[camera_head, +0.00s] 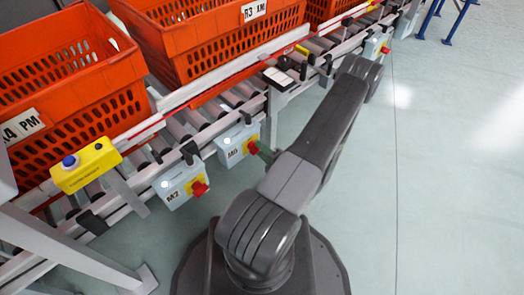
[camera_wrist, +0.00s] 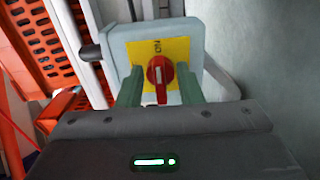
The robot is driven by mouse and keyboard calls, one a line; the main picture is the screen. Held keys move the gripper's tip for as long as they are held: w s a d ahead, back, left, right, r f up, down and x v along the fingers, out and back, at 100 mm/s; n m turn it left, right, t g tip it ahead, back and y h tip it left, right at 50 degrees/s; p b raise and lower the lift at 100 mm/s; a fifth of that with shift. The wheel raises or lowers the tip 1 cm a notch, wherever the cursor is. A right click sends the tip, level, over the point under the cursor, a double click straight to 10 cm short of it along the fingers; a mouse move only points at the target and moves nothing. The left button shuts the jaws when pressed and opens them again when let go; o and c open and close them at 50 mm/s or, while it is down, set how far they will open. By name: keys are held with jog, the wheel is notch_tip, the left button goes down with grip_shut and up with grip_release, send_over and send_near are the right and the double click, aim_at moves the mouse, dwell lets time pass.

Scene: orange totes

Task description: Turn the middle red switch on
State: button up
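The middle red switch (camera_head: 253,147) is a red knob on the front of a light grey box (camera_head: 233,145) on the conveyor's side rail. In the wrist view, the red knob (camera_wrist: 160,70) sits on a yellow plate (camera_wrist: 143,50), its pale bar upright in the picture. My gripper (camera_wrist: 159,92) is open, its two green fingers pointing at the box, one to each side of the knob's lower part. Contact with the knob cannot be told. In the head view, my gripper (camera_head: 263,151) is just right of the knob, partly hidden by my arm.
Another red switch (camera_head: 199,188) is on a box marked M2 at lower left; a third (camera_head: 385,50) is farther off at upper right. A yellow box with a blue button (camera_head: 85,166) is at left. Orange totes (camera_head: 70,90) stand on the conveyor. The floor (camera_head: 450,180) at right is clear.

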jog(key=shift+s+d, duration=0.1)
jog(key=p+v, duration=0.3)
jog(key=v, duration=1)
jog(key=shift+s+d, duration=0.2)
dwell(0.3)
jog(key=b+x, duration=0.3)
jog(key=x, duration=1)
jog(key=shift+w+a, duration=0.3)
jog(key=shift+s+d, duration=0.1)
